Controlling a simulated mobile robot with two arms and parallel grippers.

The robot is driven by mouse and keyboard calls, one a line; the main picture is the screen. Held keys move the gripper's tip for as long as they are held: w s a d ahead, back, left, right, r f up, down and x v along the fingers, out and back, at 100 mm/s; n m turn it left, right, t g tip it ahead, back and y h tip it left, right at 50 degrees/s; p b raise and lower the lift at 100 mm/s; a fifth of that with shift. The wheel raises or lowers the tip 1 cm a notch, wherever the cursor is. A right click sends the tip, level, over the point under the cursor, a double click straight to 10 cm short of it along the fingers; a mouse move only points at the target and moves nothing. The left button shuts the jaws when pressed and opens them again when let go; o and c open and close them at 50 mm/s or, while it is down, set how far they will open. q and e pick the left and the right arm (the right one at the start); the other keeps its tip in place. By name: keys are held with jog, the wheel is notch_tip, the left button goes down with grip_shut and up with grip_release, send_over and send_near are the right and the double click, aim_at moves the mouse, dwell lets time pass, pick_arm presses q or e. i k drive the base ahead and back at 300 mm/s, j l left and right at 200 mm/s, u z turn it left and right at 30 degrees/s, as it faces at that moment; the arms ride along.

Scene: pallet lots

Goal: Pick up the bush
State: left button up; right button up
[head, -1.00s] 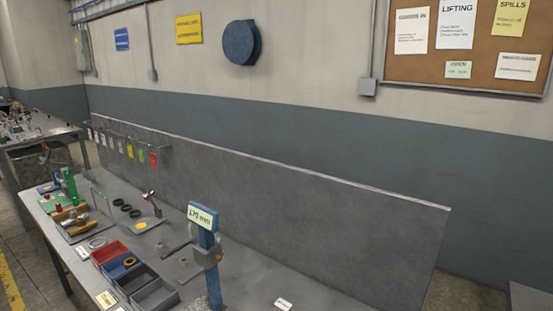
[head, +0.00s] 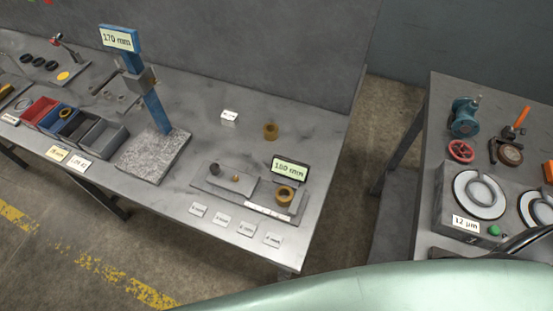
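A brass-brown bush (head: 270,131) stands by itself on the grey bench top, behind the small gauge plates. A second ring-shaped bush (head: 285,194) sits on the gauge plate in front of the 180 mm display (head: 290,168). A yellowish ring (head: 65,113) lies in the blue bin. I cannot tell from the picture which of these is the bush named in the task. Neither of my grippers shows in the head view.
A blue height stand (head: 150,100) with a 170 mm display rises left of the bushes. Small labels lie along the bench's front edge. A second bench (head: 430,130) stands right across a floor gap. A pale green rounded surface fills the bottom, likely my body.

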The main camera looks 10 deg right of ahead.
aim_at(282, 190)
jog(key=j, duration=0.55)
jog(key=k+j+z, duration=0.1)
jog(key=j, duration=0.45)
jog(key=k+j, duration=0.1)
jog(key=j, duration=1.05)
jog(key=k+j+z, duration=0.1)
jog(key=j, duration=0.45)
